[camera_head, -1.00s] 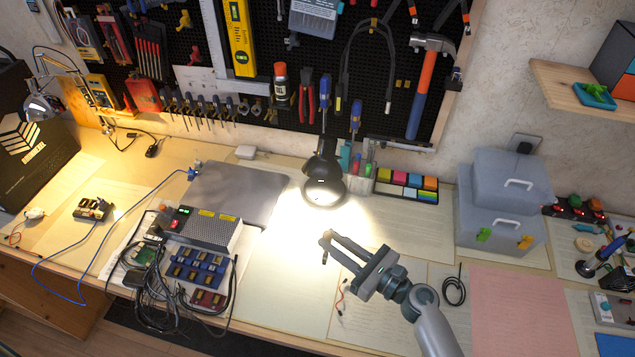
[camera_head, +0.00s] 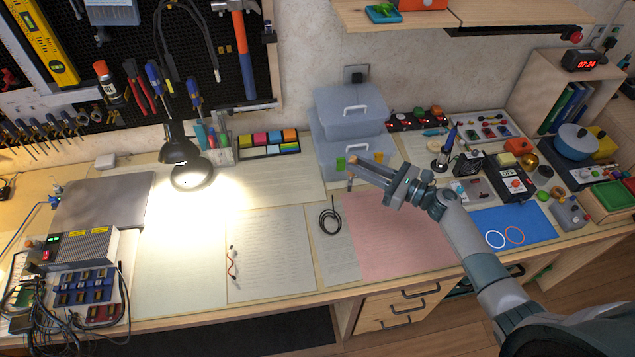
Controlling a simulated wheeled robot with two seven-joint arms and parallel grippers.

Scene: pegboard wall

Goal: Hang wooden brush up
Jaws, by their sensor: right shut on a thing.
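My right gripper (camera_head: 362,175) reaches in from the lower right, over the upper left part of the pink sheet and in front of the grey storage boxes. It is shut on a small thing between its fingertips. The thing is mostly hidden and too small to tell whether it is the wooden brush. I see no other wooden brush clearly. My left gripper is not in view.
A lit black lamp (camera_head: 180,150) stands left of the stacked grey boxes (camera_head: 350,110). A wooden shelf (camera_head: 500,14) juts out at the top right. The pink sheet (camera_head: 400,235) is clear. Several small things crowd the bench's right end.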

